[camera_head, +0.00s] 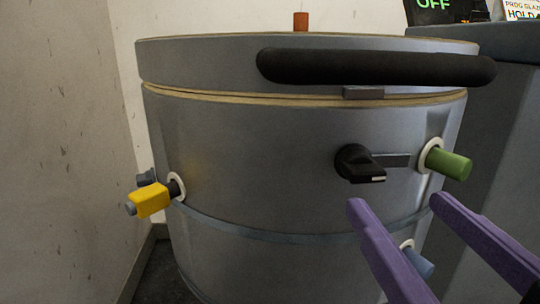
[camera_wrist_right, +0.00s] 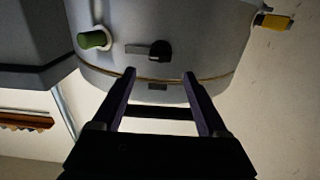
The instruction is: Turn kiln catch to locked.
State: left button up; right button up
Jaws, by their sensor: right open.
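The kiln catch is a black knob (camera_head: 352,162) on the front of the grey kiln (camera_head: 260,150), below the lid. Its pointer with a white mark lies to the right, and a flat grey bar (camera_head: 392,160) reaches right from behind it. The catch also shows in the right wrist view (camera_wrist_right: 160,50), which is upside down. My right gripper (camera_head: 399,203) has two purple fingers, open and empty, below and to the right of the knob in the head view. The fingers are apart from the knob. My left gripper is not in view.
The lid (camera_head: 200,60) rests on the kiln, with a long black handle (camera_head: 375,67) above the catch. A green plug (camera_head: 448,163) juts out right of the catch, a blue one (camera_head: 418,262) below it, a yellow one (camera_head: 150,200) at left. A wall stands left.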

aim_at(371, 174)
jog(key=w+p, duration=0.1)
jog(key=w, duration=0.4)
jog(key=shift+w+a+r+p, duration=0.1)
jog(key=shift+w+p, duration=0.2)
jog(key=shift+p, duration=0.05)
jog(key=shift+w, duration=0.75)
jog(key=c, duration=0.5)
grip_shut()
